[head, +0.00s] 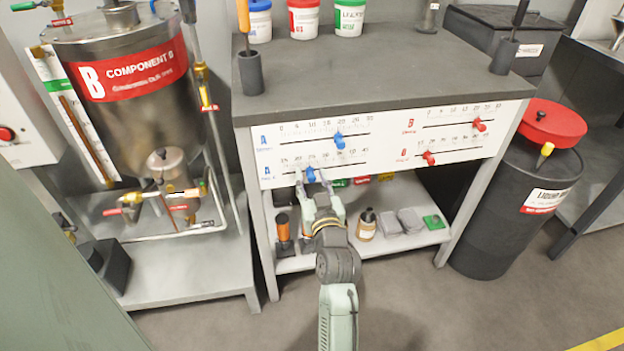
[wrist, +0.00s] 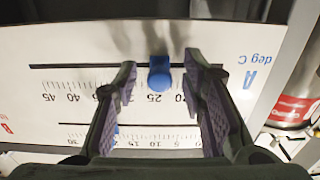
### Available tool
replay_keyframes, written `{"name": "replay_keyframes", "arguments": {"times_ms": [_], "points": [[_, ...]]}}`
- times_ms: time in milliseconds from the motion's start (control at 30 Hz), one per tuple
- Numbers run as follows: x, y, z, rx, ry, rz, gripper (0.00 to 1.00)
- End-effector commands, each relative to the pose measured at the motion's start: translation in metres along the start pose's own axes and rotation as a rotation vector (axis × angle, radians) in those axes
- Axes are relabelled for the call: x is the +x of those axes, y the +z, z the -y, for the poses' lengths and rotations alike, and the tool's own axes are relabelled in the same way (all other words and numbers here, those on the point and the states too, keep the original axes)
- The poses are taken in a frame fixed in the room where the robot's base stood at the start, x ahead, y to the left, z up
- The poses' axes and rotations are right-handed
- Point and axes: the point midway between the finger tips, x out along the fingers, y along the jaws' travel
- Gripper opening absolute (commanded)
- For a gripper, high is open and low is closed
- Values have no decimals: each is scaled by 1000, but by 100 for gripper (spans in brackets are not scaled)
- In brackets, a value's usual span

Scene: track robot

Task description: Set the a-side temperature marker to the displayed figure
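The blue a-side temperature marker (head: 310,175) sits on the lower left slot of the white panel (head: 380,150). In the wrist view, which is upside down, the same marker (wrist: 159,73) is on the dark slot beside the scale marked A, deg C, near the 25. My gripper (head: 318,189) is in front of it. In the wrist view the two fingers of my gripper (wrist: 160,78) are apart, one on each side of the marker, with gaps on both sides. The displayed figure cannot be made out in these frames.
Another blue marker (head: 339,140) sits on the slot above. Two red markers, upper (head: 480,125) and lower (head: 428,158), are on the B side. A grey bench top (head: 390,70) overhangs the panel. A shelf (head: 400,242) below holds a bottle and small items.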

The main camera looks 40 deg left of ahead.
Motion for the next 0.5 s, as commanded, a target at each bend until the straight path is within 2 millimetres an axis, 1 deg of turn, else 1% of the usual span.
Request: {"name": "replay_keyframes", "arguments": {"times_ms": [133, 300, 400, 500], "points": [[-15, 1, 0, 1, 1, 2, 38], [-44, 2, 0, 1, 1, 3, 38], [-59, 1, 0, 1, 1, 2, 38], [-69, 0, 0, 0, 0, 1, 38]]}}
